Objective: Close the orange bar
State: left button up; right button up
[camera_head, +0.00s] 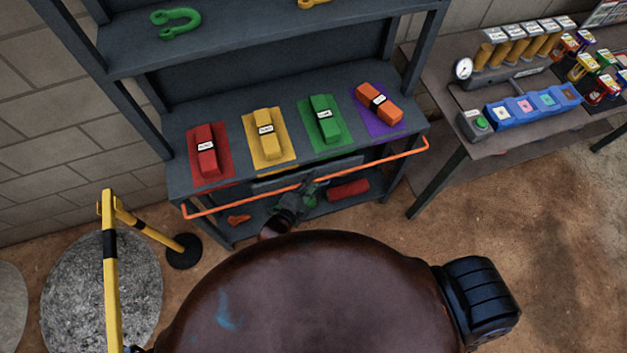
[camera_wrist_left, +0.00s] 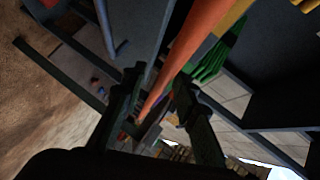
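The orange bar (camera_head: 240,202) runs along the front of the shelf, slanting up from lower left to upper right, with its right end at the shelf's right side. My left gripper (camera_head: 311,187) is at the middle of the bar, partly dark against the lower shelf. In the left wrist view the orange bar (camera_wrist_left: 190,45) passes between the two dark fingers of my left gripper (camera_wrist_left: 162,82). The fingers stand apart, one on each side of the bar; whether either touches it is unclear. My right gripper is not in view.
The dark shelf (camera_head: 180,122) holds red (camera_head: 207,145), yellow (camera_head: 267,132), green (camera_head: 324,118) and orange (camera_head: 379,101) blocks on coloured mats. A red roll (camera_head: 348,189) lies on the lower level. A yellow barrier (camera_head: 110,265) stands left; a workbench (camera_head: 440,115) stands right.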

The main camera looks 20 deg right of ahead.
pick_arm(q)
jog(key=shift+c, duration=0.5)
grip_shut()
